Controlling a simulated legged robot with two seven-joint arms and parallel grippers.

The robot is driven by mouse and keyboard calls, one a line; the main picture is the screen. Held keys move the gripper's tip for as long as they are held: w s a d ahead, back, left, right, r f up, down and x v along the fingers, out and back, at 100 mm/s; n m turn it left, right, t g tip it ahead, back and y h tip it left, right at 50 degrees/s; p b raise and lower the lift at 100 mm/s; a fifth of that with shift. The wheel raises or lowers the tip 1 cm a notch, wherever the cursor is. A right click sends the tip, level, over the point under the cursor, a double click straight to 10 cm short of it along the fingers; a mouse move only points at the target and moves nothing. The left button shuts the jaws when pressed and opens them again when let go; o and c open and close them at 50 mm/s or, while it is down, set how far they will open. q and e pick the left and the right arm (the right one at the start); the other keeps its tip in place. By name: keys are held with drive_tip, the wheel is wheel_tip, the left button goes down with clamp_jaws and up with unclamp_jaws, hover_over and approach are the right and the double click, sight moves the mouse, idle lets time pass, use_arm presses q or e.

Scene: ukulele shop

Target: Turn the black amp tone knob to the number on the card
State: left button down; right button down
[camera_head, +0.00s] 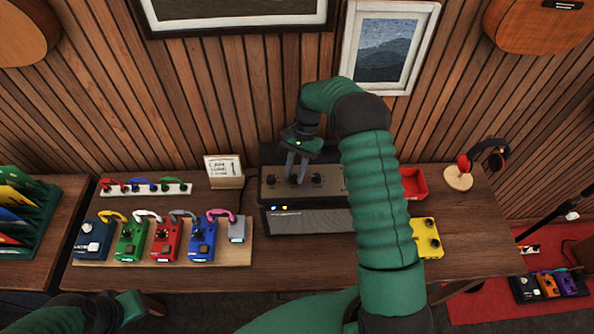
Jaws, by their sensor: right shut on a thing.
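The amp (300,222) stands on the bench with black knobs on its brown top panel. My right gripper (296,170) reaches down from above and is shut on a black knob, which its fingers mostly hide. Another black knob (317,180) shows just right of the fingers, and one more (270,181) shows to the left. The knob labels are too small to read. The white card (222,166) stands left of the amp; its handwriting includes what looks like "TONE", but the number is not legible. My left gripper (130,306) is low at the left, its fingers unclear.
A pedalboard (240,256) with several coloured pedals lies left of the amp. A red tray (413,184), a yellow pedal (428,238) and a headphone stand (458,178) are to the right. My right arm hides part of the amp's right side.

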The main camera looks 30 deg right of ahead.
drive_tip(key=shift+a+f+n+g+h+b, duration=0.25)
drive_tip(key=shift+n+g+h, duration=0.25)
drive_tip(key=shift+n, duration=1.15)
drive_tip(key=shift+a+n+g+h+b, duration=0.1)
drive_tip(key=shift+n+g+h+b, duration=0.3)
drive_tip(key=shift+n, duration=1.25)
idle(3.5)
drive_tip(key=c, duration=1.2)
unclamp_jaws()
drive_tip(key=shift+s, duration=0.1)
drive_tip(key=shift+o, duration=0.2)
drive_tip(key=shift+r, duration=0.2)
drive_tip(key=shift+r, duration=0.1)
